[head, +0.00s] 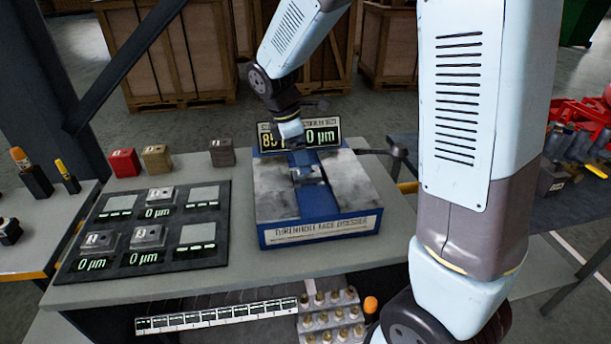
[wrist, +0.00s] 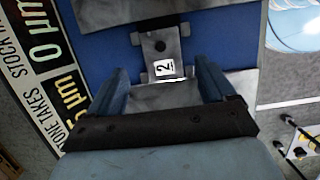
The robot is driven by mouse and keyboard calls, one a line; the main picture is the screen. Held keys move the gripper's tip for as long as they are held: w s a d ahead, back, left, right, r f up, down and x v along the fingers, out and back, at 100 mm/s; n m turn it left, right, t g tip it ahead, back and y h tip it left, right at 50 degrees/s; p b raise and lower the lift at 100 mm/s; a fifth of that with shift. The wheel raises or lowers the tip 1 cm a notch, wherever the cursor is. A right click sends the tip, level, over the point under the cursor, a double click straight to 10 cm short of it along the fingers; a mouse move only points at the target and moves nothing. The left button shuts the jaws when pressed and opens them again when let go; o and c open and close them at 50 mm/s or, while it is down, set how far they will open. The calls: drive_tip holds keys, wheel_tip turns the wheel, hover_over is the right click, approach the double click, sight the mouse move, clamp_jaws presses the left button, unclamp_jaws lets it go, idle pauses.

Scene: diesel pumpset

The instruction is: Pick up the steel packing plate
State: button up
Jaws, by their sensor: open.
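A grey steel plate (wrist: 163,58) marked "2", with a dark round hole, lies in the blue channel of the face dresser in the wrist view. It looks like the steel packing plate. My gripper (wrist: 163,82) is open, with one blue finger on either side of the plate's labelled end. I cannot tell whether the fingers touch it.
A black board (head: 150,232) at left carries several grey blocks and "0 µm" readouts. Red (head: 124,162), tan (head: 156,159) and dark grey (head: 222,152) blocks stand behind it. A display (head: 322,134) stands behind the dresser. A handle (head: 397,152) sticks out at right.

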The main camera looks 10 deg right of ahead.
drive_tip(key=shift+x, duration=2.2)
drive_tip(key=shift+s, duration=0.15)
drive_tip(key=shift+c, duration=0.5)
clamp_jaws()
drive_tip(key=shift+r, duration=0.5)
wheel_tip(320, 180, up, 3)
drive_tip(key=shift+f, duration=0.2)
drive_tip(key=s+r, duration=0.9)
drive_tip(key=s, duration=0.5)
drive_tip(key=shift+r, duration=0.25)
